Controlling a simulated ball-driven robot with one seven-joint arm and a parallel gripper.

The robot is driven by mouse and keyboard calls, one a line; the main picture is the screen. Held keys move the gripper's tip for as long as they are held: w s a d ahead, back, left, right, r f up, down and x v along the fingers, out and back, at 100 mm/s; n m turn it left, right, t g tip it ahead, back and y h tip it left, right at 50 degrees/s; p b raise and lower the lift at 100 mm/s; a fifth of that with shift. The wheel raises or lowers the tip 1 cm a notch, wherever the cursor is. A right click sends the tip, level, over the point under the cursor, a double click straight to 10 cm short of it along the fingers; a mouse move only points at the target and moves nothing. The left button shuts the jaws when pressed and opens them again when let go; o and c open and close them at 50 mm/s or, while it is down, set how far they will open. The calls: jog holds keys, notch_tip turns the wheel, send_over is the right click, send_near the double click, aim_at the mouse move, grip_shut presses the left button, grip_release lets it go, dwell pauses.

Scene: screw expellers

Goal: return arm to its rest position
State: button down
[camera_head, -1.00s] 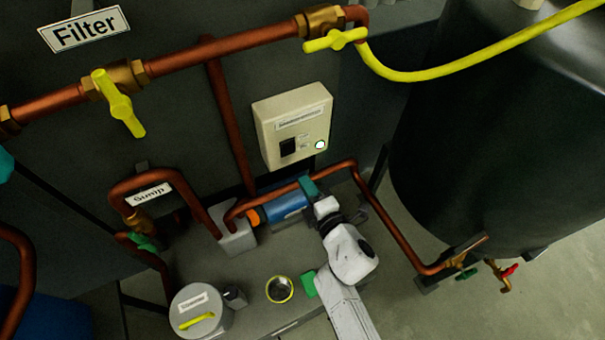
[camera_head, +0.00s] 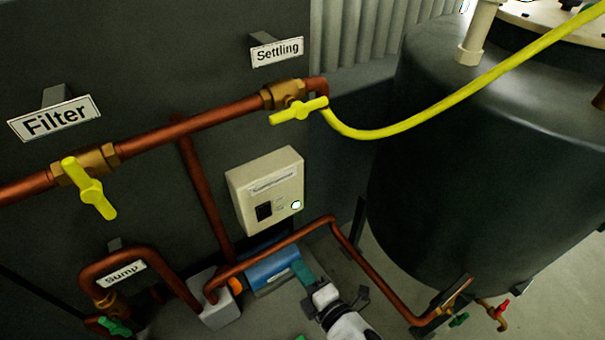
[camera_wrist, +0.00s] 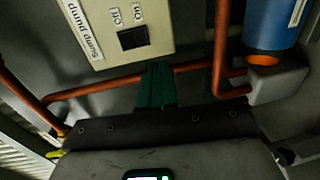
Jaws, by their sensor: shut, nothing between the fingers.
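My gripper (camera_head: 302,274) shows at the bottom of the head view, with its teal fingers just right of the blue pump motor. My white wrist (camera_head: 345,325) runs down out of the frame, and the rest of my arm is hidden. In the wrist view the fingers of my gripper (camera_wrist: 158,82) are together and empty. They point toward the copper pipe and the cream switch box (camera_wrist: 120,25), which is marked "Sump pump" with On and Off. I cannot tell whether the fingers touch the pipe.
The cream box (camera_head: 266,190) hangs on the dark wall above the blue motor (camera_head: 272,268). A copper pipe (camera_head: 372,266) runs close around my gripper. A yellow valve handle (camera_head: 88,188) and yellow hose (camera_head: 440,104) are higher up. A large dark tank (camera_head: 470,180) stands right.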

jog(key=s+d+f+m+g+h, duration=0.1)
jog(key=s+d+m+g+h, duration=0.15)
jog(key=d+m+h, duration=1.45)
jog(key=s+d+m+g+y, duration=0.3)
jog(key=s+d+m+g, duration=0.1)
jog(key=s, duration=0.8)
jog(key=s+d+m+g+y, duration=0.4)
jog(key=s+d+g, duration=0.2)
jog(key=s, duration=0.5)
jog(key=shift+s+d+r+y, duration=0.25)
jog(key=shift+s+d+y, duration=0.05)
jog(key=shift+s+d, duration=0.1)
